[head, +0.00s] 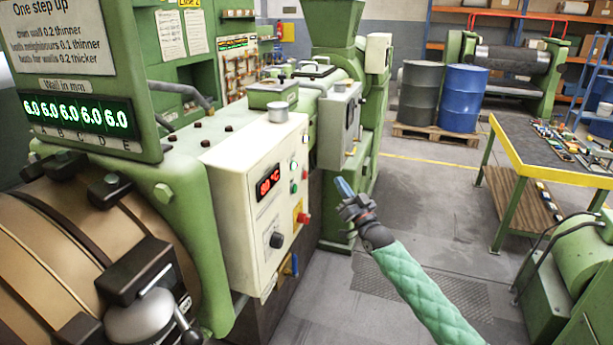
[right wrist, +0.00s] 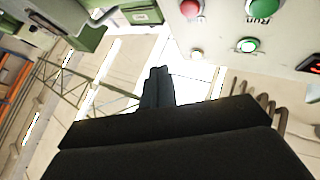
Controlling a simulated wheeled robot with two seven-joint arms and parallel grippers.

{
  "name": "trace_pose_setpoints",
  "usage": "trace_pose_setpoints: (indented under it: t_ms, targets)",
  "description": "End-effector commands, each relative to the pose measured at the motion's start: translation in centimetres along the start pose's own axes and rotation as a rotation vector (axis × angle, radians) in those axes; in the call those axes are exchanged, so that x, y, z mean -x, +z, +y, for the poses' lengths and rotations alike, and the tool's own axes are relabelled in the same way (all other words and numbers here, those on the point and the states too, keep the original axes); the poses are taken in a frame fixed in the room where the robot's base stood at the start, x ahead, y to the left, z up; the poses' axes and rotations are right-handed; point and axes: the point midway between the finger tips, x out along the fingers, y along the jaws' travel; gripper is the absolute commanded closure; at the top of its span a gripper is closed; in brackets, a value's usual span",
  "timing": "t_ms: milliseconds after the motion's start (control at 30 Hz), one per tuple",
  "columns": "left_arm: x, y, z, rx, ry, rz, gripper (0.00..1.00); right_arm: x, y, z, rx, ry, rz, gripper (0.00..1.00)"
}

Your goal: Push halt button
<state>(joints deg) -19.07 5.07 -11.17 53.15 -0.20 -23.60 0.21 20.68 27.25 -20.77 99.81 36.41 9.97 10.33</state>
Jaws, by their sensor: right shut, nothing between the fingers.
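A cream control box (head: 255,205) on the green machine carries a red digital display, a dark knob and small buttons. A red button (head: 302,217) on a yellow base sits low on its right side. My right gripper (head: 343,187) is shut and empty, to the right of the box and apart from it. The label by the red button is unreadable. My left gripper is out of view.
A grey box (head: 340,115) on the machine stands beyond my right gripper. A table with a yellow edge (head: 522,150) and a green machine (head: 575,260) stand at right. Drums (head: 462,98) rest on a pallet behind. The floor between is clear.

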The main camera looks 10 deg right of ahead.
Motion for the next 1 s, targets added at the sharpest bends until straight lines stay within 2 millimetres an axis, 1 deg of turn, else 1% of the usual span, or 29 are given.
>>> trace_pose_setpoints:
  t_ms: [200,500,700,1000]
  targets:
    - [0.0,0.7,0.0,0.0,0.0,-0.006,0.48,-2.0,1.2,-1.4,-0.001,0.0,0.001,1.0]
    - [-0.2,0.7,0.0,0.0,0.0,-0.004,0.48,-4.1,3.0,-3.0,-0.002,0.0,0.001,1.0]
    - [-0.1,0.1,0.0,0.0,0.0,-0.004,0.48,-4.9,3.6,-3.5,-0.001,0.0,-0.001,1.0]
    - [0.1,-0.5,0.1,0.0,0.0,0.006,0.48,-5.0,3.6,-3.7,0.0,0.0,-0.001,1.0]
